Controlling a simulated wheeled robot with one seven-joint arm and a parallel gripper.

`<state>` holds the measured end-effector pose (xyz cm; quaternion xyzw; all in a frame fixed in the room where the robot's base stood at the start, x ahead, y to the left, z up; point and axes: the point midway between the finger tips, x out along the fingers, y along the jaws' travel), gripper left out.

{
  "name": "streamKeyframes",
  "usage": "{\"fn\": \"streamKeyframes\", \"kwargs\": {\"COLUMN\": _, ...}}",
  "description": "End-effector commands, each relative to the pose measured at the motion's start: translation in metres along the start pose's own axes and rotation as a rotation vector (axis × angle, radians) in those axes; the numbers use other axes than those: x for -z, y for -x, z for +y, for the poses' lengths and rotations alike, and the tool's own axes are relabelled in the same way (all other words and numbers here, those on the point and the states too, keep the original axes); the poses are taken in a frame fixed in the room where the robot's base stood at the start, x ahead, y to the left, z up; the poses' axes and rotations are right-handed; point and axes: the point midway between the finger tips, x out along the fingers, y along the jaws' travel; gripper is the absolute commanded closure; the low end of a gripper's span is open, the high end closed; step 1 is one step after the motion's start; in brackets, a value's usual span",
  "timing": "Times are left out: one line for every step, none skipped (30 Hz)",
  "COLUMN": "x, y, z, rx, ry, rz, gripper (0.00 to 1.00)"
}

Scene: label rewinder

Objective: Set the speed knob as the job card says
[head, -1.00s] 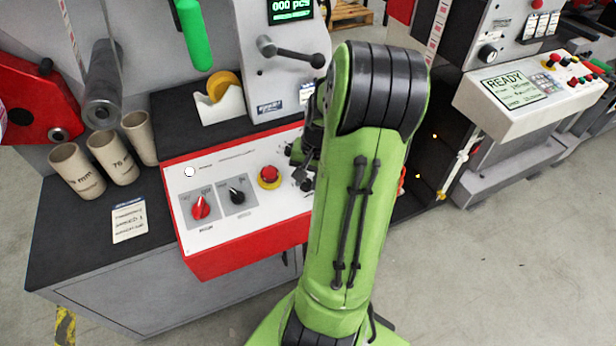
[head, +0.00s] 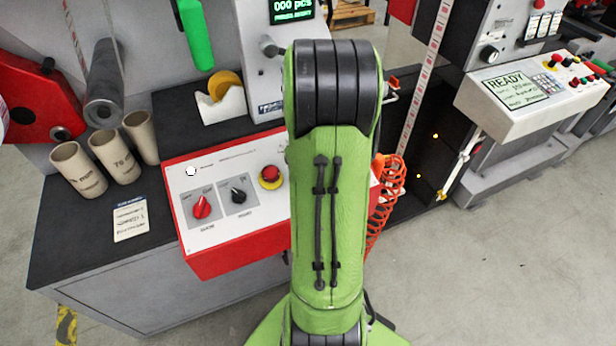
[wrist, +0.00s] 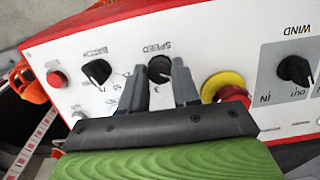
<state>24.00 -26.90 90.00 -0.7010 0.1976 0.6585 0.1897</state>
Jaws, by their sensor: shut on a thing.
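The speed knob (wrist: 159,69) is a black round knob under an upside-down SPEED label on the white panel (wrist: 215,40) in the wrist view. My gripper (wrist: 159,66) has its two dark fingers on either side of the knob and is shut on it. The fingers cover part of the scale, and the knob's setting is hard to read. In the head view my green arm hides the gripper and this knob. The job card (head: 130,219) lies on the dark bench at the left; its text is too small to read.
A red emergency stop with yellow collar (wrist: 227,88) sits close beside the fingers. Another black knob (wrist: 97,72) and a red button (wrist: 57,78) are on the other side. The WIND knob (wrist: 295,69) is farther off. Cardboard cores (head: 114,157) stand on the bench.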

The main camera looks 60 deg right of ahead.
Motion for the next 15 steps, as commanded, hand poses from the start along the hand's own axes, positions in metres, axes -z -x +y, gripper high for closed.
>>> {"fn": "streamKeyframes", "kwargs": {"x": 0.0002, "y": 0.0001, "z": -0.0006, "rx": -0.002, "ry": 0.012, "rz": 0.001, "gripper": 1.00}}
{"fn": "streamKeyframes", "kwargs": {"x": 0.0002, "y": 0.0001, "z": -0.0006, "rx": -0.003, "ry": 0.018, "rz": 0.001, "gripper": 1.00}}
{"fn": "streamKeyframes", "kwargs": {"x": 0.0002, "y": 0.0001, "z": -0.0006, "rx": -0.005, "ry": 0.025, "rz": 0.001, "gripper": 1.00}}
{"fn": "streamKeyframes", "kwargs": {"x": 0.0002, "y": 0.0001, "z": -0.0006, "rx": -0.005, "ry": 0.028, "rz": 0.001, "gripper": 1.00}}
{"fn": "streamKeyframes", "kwargs": {"x": 0.0002, "y": 0.0001, "z": -0.0006, "rx": -0.006, "ry": 0.031, "rz": 0.001, "gripper": 1.00}}
{"fn": "streamKeyframes", "kwargs": {"x": 0.0002, "y": 0.0001, "z": -0.0005, "rx": -0.007, "ry": 0.034, "rz": 0.001, "gripper": 1.00}}
{"fn": "streamKeyframes", "kwargs": {"x": 0.0002, "y": 0.0001, "z": -0.0005, "rx": -0.007, "ry": 0.035, "rz": 0.001, "gripper": 1.00}}
{"fn": "streamKeyframes", "kwargs": {"x": 0.0002, "y": 0.0001, "z": -0.0005, "rx": -0.007, "ry": 0.036, "rz": 0.001, "gripper": 1.00}}
{"fn": "streamKeyframes", "kwargs": {"x": 0.0002, "y": 0.0001, "z": -0.0005, "rx": -0.007, "ry": 0.037, "rz": 0.001, "gripper": 1.00}}
{"fn": "streamKeyframes", "kwargs": {"x": 0.0002, "y": 0.0000, "z": -0.0005, "rx": -0.007, "ry": 0.037, "rz": 0.001, "gripper": 1.00}}
{"fn": "streamKeyframes", "kwargs": {"x": 0.0002, "y": 0.0000, "z": -0.0005, "rx": -0.007, "ry": 0.037, "rz": 0.001, "gripper": 1.00}}
{"fn": "streamKeyframes", "kwargs": {"x": 0.0002, "y": 0.0000, "z": -0.0005, "rx": -0.007, "ry": 0.037, "rz": 0.001, "gripper": 1.00}}
{"fn": "streamKeyframes", "kwargs": {"x": 0.0002, "y": 0.0000, "z": -0.0005, "rx": -0.007, "ry": 0.037, "rz": 0.001, "gripper": 1.00}}
{"fn": "streamKeyframes", "kwargs": {"x": 0.0002, "y": 0.0000, "z": -0.0005, "rx": -0.007, "ry": 0.037, "rz": 0.001, "gripper": 1.00}}
{"fn": "streamKeyframes", "kwargs": {"x": 0.0002, "y": 0.0000, "z": -0.0005, "rx": -0.007, "ry": 0.037, "rz": 0.001, "gripper": 1.00}}
